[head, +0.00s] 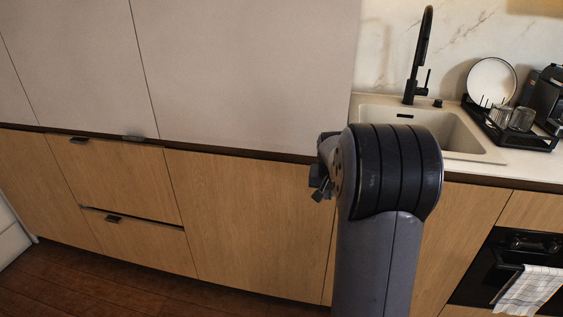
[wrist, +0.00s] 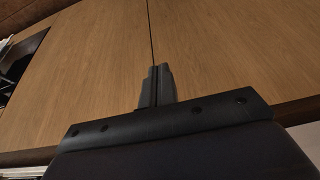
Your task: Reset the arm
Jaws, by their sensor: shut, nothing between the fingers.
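My gripper (wrist: 156,72) shows in the wrist view with its two dark fingers together and nothing between them. Behind the fingers is a wooden cabinet front (wrist: 215,50) with a dark vertical seam. In the head view my arm stands upright right of centre, in front of the lower cabinets and the sink. Part of the wrist pokes out left of the arm's rounded joint, but the fingertips cannot be made out there.
A sink (head: 462,128) with a black faucet (head: 418,60) is behind my arm. A dish rack (head: 535,140) with a white plate (head: 491,82) and glasses stands right. An oven (head: 497,265) with a towel (head: 532,290) is lower right. Wooden drawers (head: 115,178) are left; floor (head: 60,285) there is clear.

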